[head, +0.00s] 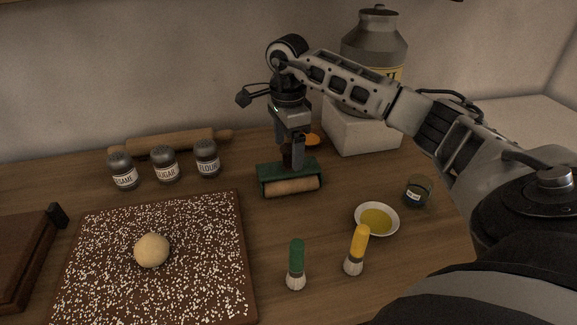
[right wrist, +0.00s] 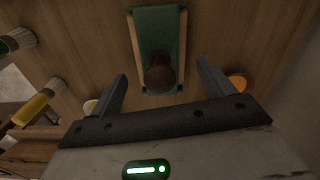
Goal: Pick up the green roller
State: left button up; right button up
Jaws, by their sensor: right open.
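The green roller (head: 265,179) has a green frame with a pale wooden cylinder along its front, and lies on the wooden counter. In the right wrist view the roller (right wrist: 158,28) shows from above, with a dark brown upright handle (right wrist: 160,75) near its lower end. My right gripper (head: 294,150) points down over the roller. Its two fingers are open and apart, one on each side of the handle in the wrist view. I cannot tell whether either finger touches it. My left gripper is not in view.
Left stand several labelled shakers (head: 165,166), a rolling pin (head: 175,142) and a sprinkled board (head: 215,285) with dough (head: 152,250). In front are a green brush (head: 297,252), a yellow brush (head: 359,242) and an oil bowl (head: 377,219). A white block (head: 350,135) bears a metal can (head: 375,42).

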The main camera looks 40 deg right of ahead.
aim_at(288, 160)
jog(key=shift+f+p, duration=0.35)
jog(key=shift+f, duration=2)
jog(key=c, duration=1.1)
jog(key=shift+r, duration=0.2)
